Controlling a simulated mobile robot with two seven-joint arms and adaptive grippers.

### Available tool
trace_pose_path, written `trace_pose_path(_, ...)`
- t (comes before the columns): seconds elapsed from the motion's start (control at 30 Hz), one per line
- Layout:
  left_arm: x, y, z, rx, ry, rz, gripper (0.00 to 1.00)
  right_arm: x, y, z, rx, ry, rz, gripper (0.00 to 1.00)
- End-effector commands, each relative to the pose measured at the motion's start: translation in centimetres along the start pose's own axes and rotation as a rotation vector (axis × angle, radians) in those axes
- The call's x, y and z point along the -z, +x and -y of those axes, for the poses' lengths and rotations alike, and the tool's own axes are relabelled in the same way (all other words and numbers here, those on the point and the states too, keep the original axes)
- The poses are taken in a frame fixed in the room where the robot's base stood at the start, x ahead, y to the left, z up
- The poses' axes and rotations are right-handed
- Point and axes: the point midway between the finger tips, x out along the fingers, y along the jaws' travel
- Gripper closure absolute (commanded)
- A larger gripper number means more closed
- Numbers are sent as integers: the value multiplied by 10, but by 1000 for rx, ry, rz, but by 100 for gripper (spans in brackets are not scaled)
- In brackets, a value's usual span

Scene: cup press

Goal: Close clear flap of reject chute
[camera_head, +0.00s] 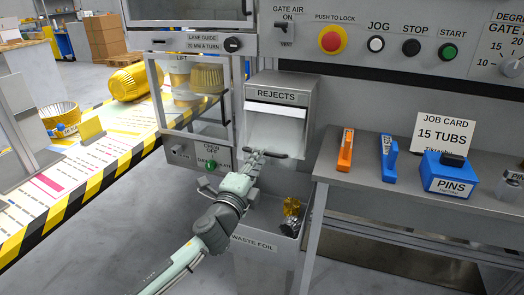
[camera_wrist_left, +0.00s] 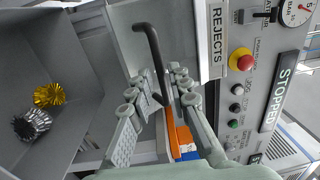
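The reject chute (camera_head: 305,90) is a grey box marked REJECTS, on the machine front in the head view. Its pale clear flap (camera_head: 273,128) slopes outward and down below the sign, with a dark bar handle (camera_head: 270,154) along its lower edge. My left gripper (camera_head: 257,160) is at the left part of this handle. In the left wrist view, the black handle (camera_wrist_left: 152,50) runs down between the spread fingers of my left gripper (camera_wrist_left: 160,82). A gap shows beside the bar, and I cannot tell whether a finger touches it. My right gripper is out of view.
The waste foil bin (camera_head: 255,246) stands below the chute with gold and silver foil pieces in it. A grey bench (camera_head: 345,178) at the right holds an orange tool (camera_head: 345,150), a blue tool (camera_head: 389,158) and the blue PINS box (camera_head: 447,176). A striped conveyor (camera_head: 75,185) lies left.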

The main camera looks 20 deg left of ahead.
Motion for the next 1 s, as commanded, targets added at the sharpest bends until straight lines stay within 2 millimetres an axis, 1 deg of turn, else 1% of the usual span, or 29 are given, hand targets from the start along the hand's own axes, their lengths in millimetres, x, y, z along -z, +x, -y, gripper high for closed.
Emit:
trace_pose_path(0.03, 0, 9, 2, 2, 0, 1, 81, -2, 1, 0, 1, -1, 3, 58)
trace_pose_path(0.1, 0, 18, 1, 1, -1, 1, 81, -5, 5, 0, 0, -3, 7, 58)
trace_pose_path(0.2, 0, 28, 1, 1, -1, -1, 81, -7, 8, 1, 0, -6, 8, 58)
trace_pose_path(0.3, 1, 33, 1, 1, -2, -1, 81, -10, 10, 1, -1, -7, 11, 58)
trace_pose_path(0.57, 0, 34, 0, 0, -2, -1, 81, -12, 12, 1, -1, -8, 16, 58)
trace_pose_path(0.7, 0, 34, 0, 0, -1, -1, 99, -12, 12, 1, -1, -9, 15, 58)
trace_pose_path(0.73, 0, 34, 0, 0, -1, -1, 100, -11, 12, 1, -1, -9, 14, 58)
trace_pose_path(1.0, 0, 34, 0, 0, -1, -1, 100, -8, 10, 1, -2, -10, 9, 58)
